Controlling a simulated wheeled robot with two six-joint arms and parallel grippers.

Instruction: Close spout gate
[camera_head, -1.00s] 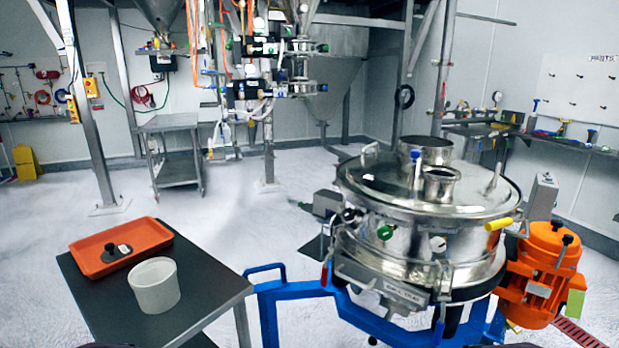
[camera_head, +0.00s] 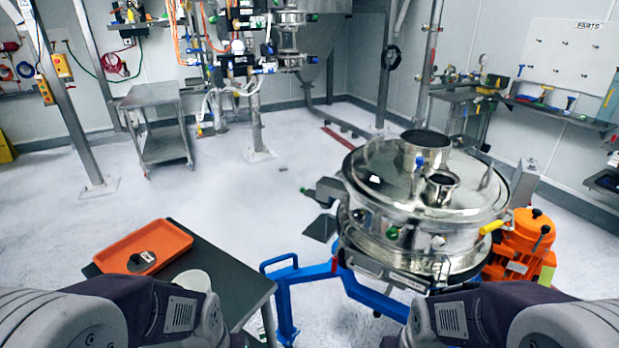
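The powder sifter (camera_head: 425,205) is a round, shiny steel vessel with a lid and two upright ports, on a blue wheeled frame (camera_head: 350,283) at centre right. A grey box-like part (camera_head: 328,190) sticks out from its left side; I cannot tell whether this is the spout gate. Small green and white knobs sit on the sifter's front wall. My two arms show at the bottom left and bottom right, in front of the table and the sifter's lower part. Both grippers are out of view.
A dark table (camera_head: 228,278) at lower left holds an orange tray (camera_head: 110,262) with a dark knobbed disc (camera_head: 141,261) and a white container (camera_head: 193,280), partly hidden by my arm. An orange motor (camera_head: 520,240) adjoins the sifter's right. Open floor lies behind the table.

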